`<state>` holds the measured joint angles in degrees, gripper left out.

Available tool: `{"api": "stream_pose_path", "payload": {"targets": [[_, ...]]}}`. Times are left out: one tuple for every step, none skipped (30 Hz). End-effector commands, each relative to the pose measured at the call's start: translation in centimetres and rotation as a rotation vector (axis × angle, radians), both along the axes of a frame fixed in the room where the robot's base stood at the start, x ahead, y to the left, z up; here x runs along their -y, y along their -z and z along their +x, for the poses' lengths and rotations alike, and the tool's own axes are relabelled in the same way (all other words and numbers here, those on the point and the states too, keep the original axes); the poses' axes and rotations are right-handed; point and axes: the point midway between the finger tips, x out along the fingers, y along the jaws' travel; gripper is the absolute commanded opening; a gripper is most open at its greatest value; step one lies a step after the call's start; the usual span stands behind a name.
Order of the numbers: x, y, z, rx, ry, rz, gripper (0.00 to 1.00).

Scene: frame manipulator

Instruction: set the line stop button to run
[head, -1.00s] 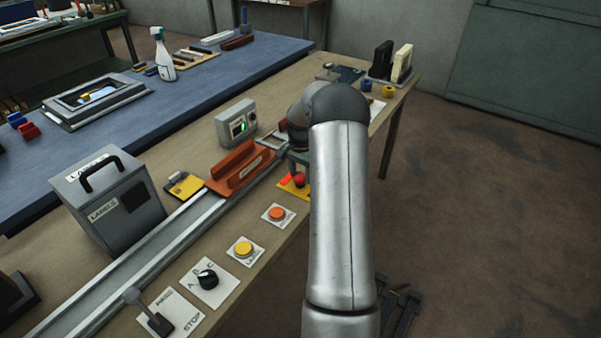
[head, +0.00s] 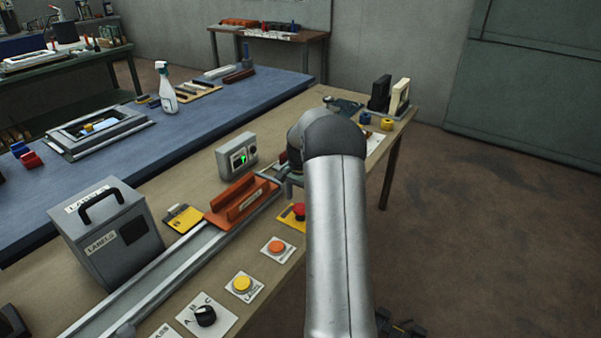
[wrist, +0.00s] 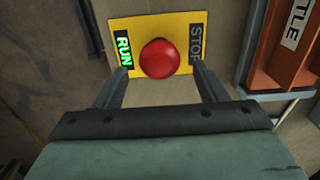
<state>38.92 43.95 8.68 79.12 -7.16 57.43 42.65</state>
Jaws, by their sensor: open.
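The line stop button (wrist: 159,58) is a red round knob on a yellow plate (wrist: 145,20). In the wrist view, the RUN label (wrist: 124,52) at the left is lit green, and the STOP label (wrist: 195,42) at the right is dark. The red knob also shows in the head view (head: 298,210), just left of my arm. My gripper (wrist: 160,69) is open, with one finger on each side of the knob in the picture. The fingers hold nothing. In the head view my arm hides most of the gripper and part of the plate.
An orange button (head: 277,246), a yellow button (head: 242,284) and a black selector knob (head: 205,316) line the front edge. An orange holder (head: 240,203) on the rail stands close to the plate's left. A grey display box (head: 237,153) stands behind it.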

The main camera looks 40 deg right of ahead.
Motion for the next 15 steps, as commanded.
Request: {"api": "stream_pose_path", "payload": {"targets": [[0.0, -1.1, 0.1, 0.004, 0.000, -0.003, 0.65], [0.0, -1.8, 0.1, 0.004, 0.001, -0.003, 0.65], [0.1, -2.8, 0.1, 0.004, 0.002, -0.004, 0.65], [0.1, -3.5, 0.1, 0.006, 0.002, -0.004, 0.65], [0.0, -4.3, 0.0, 0.004, 0.002, -0.004, 0.65], [0.1, -5.3, 0.1, 0.004, 0.001, -0.004, 0.65], [0.1, -6.0, 0.1, 0.005, 0.001, -0.003, 0.65], [0.0, -6.8, 0.1, 0.005, 0.001, -0.003, 0.65], [0.0, -7.8, 0.1, 0.005, 0.000, -0.003, 0.65], [0.0, -8.6, 0.1, 0.005, 0.001, -0.003, 0.65], [0.0, -9.2, 0.1, 0.004, 0.001, -0.003, 0.65], [0.0, -10.2, 0.1, 0.004, 0.001, -0.004, 0.65], [0.0, -10.8, 0.1, 0.004, 0.001, -0.003, 0.65], [0.0, -11.5, 0.1, 0.004, 0.001, -0.003, 0.65], [0.0, -12.2, 0.1, 0.004, 0.001, -0.003, 0.65]]}}
